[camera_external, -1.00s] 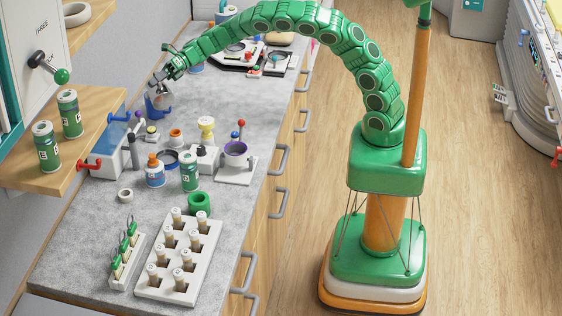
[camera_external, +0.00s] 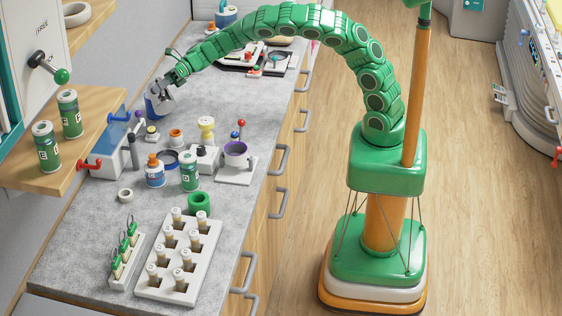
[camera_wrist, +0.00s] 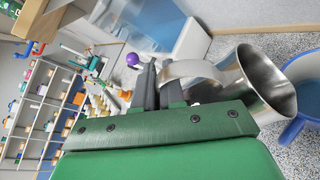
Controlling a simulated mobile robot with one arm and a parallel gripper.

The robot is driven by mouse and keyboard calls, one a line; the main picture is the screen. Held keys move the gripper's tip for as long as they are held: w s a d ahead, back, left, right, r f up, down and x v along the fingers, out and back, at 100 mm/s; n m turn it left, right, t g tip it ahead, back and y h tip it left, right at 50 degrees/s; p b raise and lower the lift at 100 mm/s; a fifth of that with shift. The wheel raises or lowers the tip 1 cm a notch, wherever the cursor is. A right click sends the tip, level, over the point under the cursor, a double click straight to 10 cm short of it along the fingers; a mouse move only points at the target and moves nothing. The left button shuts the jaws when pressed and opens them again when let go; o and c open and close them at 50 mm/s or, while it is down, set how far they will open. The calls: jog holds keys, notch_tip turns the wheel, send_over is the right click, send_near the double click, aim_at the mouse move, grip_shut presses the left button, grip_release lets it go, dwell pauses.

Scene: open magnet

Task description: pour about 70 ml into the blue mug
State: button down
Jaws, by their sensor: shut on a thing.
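My gripper (camera_external: 178,73) is shut on the handle of a shiny metal jug (camera_external: 164,92) over the far part of the counter. In the wrist view my gripper's dark fingers (camera_wrist: 150,86) close on the curved handle, and the jug (camera_wrist: 268,84) lies tilted with its wide mouth toward the right. The blue mug (camera_external: 150,108) is mostly hidden behind the jug in the external view. In the wrist view part of the blue mug (camera_wrist: 305,125) shows at the right edge, close to the jug's mouth. I cannot see any liquid or the mug's fill level.
A white rack (camera_external: 205,240) with several vials stands at the front. A blue-and-white box (camera_external: 110,148) is by the wall. Instruments (camera_external: 268,63) sit farther back.

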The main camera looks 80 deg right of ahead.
aim_at(162, 103)
jog(key=shift+s+a+f+n, duration=0.25)
jog(key=shift+a+f+n, duration=0.1)
jog(key=shift+f+n, duration=0.05)
jog(key=shift+s+a+n+h+b, duration=0.35)
jog(key=shift+n+h+b, duration=0.15)
jog(key=shift+n+h, duration=0.1)
jog(key=shift+f, duration=0.1)
jog(key=shift+f, duration=0.1)
jog(key=shift+s+a+f+n+t+h+b, duration=0.15)
jog(key=shift+a+f+n+b, duration=0.05)
jog(key=shift+f+n, duration=0.25)
jog(key=shift+s+a+f+n+t+h+b, duration=0.1)
jog(key=shift+a+f+n+t+h+b, duration=0.2)
jog(key=shift+f, duration=0.25)
jog(key=shift+s+a+f+n+t+h+b, duration=0.1)
jog(key=shift+s+a+f+n, duration=0.05)
jog(key=shift+f+n, duration=0.35)
jog(key=shift+s+a+f+n+t+h+b, duration=0.3)
jog(key=shift+s+a+n+h+b, duration=0.2)
jog(key=shift+a+n, duration=0.25)
jog(key=shift+s+a+f+n+t+h+b, duration=0.2)
jog(key=shift+s+a+n+t+h+b, duration=0.25)
jog(key=shift+s+a+n, duration=0.35)
jog(key=shift+s+a+f+n+t+h+b, duration=0.35)
jog(key=shift+a+n+b, duration=0.2)
jog(key=shift+n, duration=0.35)
